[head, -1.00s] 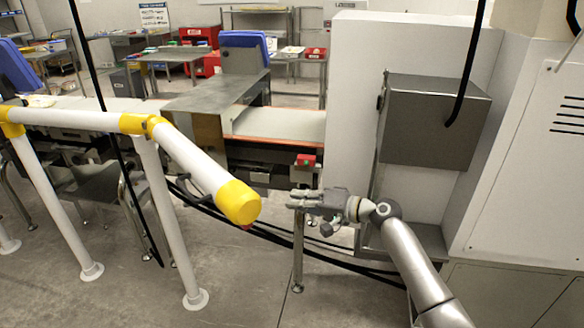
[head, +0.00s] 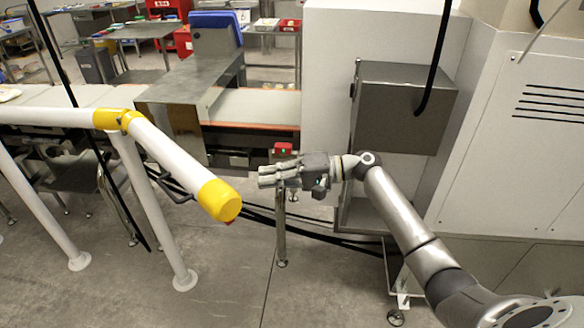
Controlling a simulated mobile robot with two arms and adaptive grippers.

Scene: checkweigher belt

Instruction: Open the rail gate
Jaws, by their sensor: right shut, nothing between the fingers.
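The rail gate (head: 170,155) is a white bar with a yellow end cap (head: 219,200). It joins the fixed white railing (head: 45,116) at a yellow joint (head: 117,119) and angles toward me, its free end in the air. A small dark handle (head: 172,187) hangs under the bar. My right gripper (head: 266,175) is shut and empty. It points left, to the right of the end cap and a little higher in the picture, apart from it. My left gripper is not in view.
The belt (head: 262,108) runs behind the gate, with a red box (head: 284,149) at its edge. A white machine cabinet with a grey box (head: 400,105) stands right. Black cables (head: 260,217) lie on the floor. Floor in front of the gate is clear.

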